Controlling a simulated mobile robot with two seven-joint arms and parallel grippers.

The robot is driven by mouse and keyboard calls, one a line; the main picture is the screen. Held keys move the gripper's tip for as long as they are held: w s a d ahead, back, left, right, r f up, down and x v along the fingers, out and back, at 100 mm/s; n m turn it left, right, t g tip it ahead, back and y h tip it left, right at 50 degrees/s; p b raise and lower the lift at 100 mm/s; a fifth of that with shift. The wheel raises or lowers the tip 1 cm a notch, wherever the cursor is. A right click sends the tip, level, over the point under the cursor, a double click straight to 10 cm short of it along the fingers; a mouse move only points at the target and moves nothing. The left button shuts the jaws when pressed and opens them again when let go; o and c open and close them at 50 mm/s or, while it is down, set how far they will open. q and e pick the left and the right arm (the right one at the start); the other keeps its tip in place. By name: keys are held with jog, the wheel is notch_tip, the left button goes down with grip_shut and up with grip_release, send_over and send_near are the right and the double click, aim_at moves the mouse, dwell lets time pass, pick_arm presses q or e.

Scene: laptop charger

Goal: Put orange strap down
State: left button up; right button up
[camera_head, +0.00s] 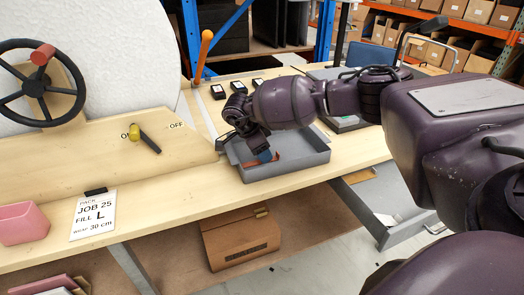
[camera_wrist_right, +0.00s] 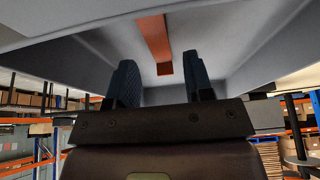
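The orange strap (camera_wrist_right: 154,38) lies in the grey tray (camera_head: 302,168). In the head view a small part of the strap (camera_head: 276,158) shows beside my right gripper (camera_head: 262,156), which reaches down into the tray from above. In the right wrist view the two dark blue fingers of this gripper (camera_wrist_right: 162,82) stand apart, with a clear gap between them. The strap shows beyond the fingertips, in line with the gap, and neither finger appears to close on it. My left gripper is not in view.
Black items (camera_head: 238,87) lie behind the tray, near an orange-handled lever (camera_head: 204,48). A sloped wooden board (camera_head: 130,142) with a yellow-and-black switch is left of the tray. A job card (camera_head: 93,215) and pink bin (camera_head: 24,225) stand further left. A cardboard box (camera_head: 240,238) sits below.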

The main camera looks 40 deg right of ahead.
aim_at(259, 161)
jog(key=shift+r, duration=0.2)
jog(key=v, duration=0.3)
jog(key=shift+d+r, duration=0.2)
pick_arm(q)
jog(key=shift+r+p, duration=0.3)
pick_arm(e)
jog(key=s+v, duration=0.1)
jog(key=v, duration=0.8)
jog(key=shift+w+a+r, duration=0.2)
jog(key=shift+w, duration=0.25)
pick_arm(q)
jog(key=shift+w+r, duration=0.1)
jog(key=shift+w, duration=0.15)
